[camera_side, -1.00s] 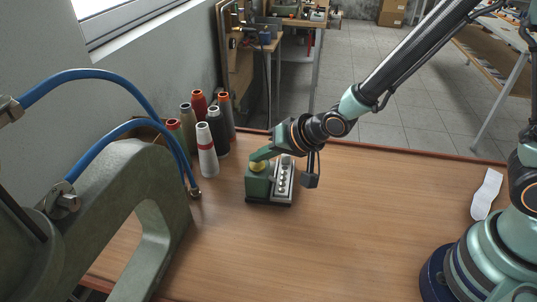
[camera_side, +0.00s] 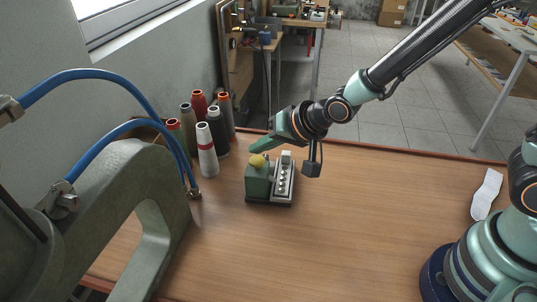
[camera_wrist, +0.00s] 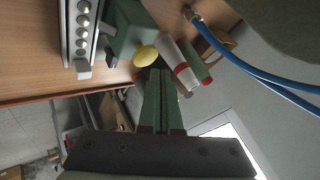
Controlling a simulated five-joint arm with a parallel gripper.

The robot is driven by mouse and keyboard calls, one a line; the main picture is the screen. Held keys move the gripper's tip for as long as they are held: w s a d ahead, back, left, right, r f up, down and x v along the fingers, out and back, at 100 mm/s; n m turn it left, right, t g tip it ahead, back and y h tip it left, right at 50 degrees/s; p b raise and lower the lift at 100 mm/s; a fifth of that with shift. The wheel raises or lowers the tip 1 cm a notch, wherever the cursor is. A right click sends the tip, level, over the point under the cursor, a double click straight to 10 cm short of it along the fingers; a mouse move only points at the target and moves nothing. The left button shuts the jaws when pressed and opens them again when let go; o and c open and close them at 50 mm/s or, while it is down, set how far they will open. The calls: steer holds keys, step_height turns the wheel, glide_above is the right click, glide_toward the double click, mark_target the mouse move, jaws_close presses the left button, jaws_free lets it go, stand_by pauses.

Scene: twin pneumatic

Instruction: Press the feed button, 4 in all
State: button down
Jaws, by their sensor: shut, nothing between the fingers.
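The feed button is a yellow mushroom-shaped cap (camera_side: 258,161) on top of a small green box (camera_side: 257,182) on the table. In the wrist view the yellow button (camera_wrist: 145,56) lies just beyond and to the left of my fingertips. My gripper (camera_side: 254,149) is shut and empty, its green fingers (camera_wrist: 161,74) together. In the side view the fingertips are just above the button, with a small gap that I cannot measure. A grey panel with a row of several round pale lamps or knobs (camera_side: 283,182) stands beside the green box.
Several thread cones, one white with a red band (camera_side: 207,150), stand left of the box. A large grey-green machine frame with blue hoses (camera_side: 150,165) fills the left side. A white sock-like piece (camera_side: 486,195) lies at the right. The front middle of the wooden table (camera_side: 330,235) is clear.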

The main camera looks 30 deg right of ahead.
mark_target(261, 162)
steer(key=shift+r, duration=2.5)
